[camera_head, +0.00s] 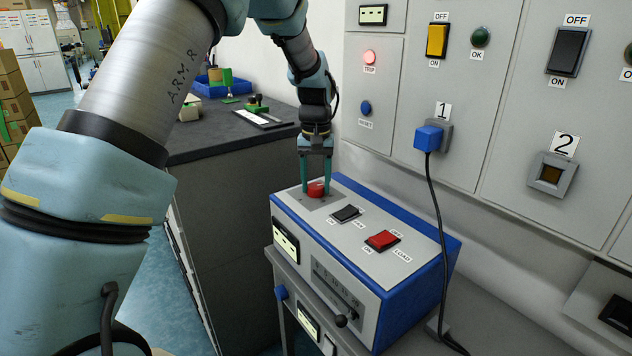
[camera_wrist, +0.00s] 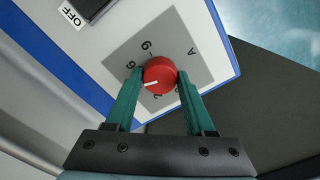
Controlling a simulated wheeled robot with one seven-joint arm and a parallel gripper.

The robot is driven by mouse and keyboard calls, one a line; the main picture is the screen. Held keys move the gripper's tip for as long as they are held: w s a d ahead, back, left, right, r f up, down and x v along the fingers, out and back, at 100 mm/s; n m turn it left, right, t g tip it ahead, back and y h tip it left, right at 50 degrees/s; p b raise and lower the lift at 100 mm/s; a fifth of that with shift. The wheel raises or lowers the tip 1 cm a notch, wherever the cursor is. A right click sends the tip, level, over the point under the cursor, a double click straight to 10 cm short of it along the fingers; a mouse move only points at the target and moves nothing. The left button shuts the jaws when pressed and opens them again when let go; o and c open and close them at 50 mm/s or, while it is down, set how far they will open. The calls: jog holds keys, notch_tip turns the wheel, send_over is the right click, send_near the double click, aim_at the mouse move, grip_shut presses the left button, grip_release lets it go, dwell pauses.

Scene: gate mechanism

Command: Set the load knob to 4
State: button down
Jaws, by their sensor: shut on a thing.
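The load knob (camera_head: 316,189) is a round red knob on a grey dial plate, on the top panel of the blue and white box (camera_head: 420,285). In the wrist view the knob (camera_wrist: 160,76) has a white pointer line toward the lower left. Dial marks around it are partly hidden by the fingers, so I cannot read the setting surely. My gripper (camera_head: 316,176) points down at the knob, its two green fingers on either side. In the wrist view my gripper (camera_wrist: 160,84) is shut on the knob.
The box top also carries a black rocker switch (camera_head: 346,213) and a red rocker switch (camera_head: 382,240). A wall panel with a blue plug (camera_head: 428,138) and hanging cable stands at right. A dark counter (camera_head: 225,130) is behind.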

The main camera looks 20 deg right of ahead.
aim_at(316, 185)
jog(key=shift+n, duration=1.6)
jog(key=shift+c, duration=1.3)
grip_release()
notch_tip(316, 185, up, 11)
jog(key=b, duration=0.2)
jog(key=shift+f, duration=0.1)
